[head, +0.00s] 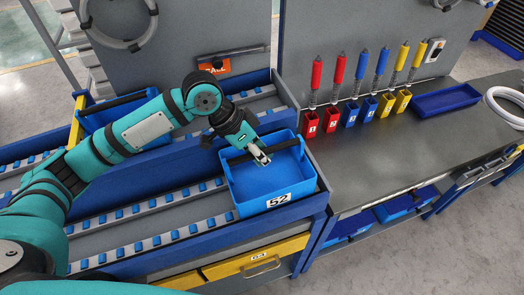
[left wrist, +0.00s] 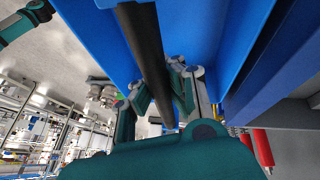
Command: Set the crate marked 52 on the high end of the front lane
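The blue crate marked 52 (head: 250,200) is at the right end of the front lane (head: 150,226), with its label facing front. It looks level with the lane, but I cannot tell whether its full base rests on the rollers. A black handle bar (head: 284,146) spans its top, and this bar also shows in the left wrist view (left wrist: 143,38).
Another blue crate with a black handle (head: 92,122) stands on the back lane at left. A grey workbench (head: 375,155) adjoins at right, with red, blue and yellow holders (head: 352,112) and a blue tray (head: 445,101). The front lane left of crate 52 is clear.

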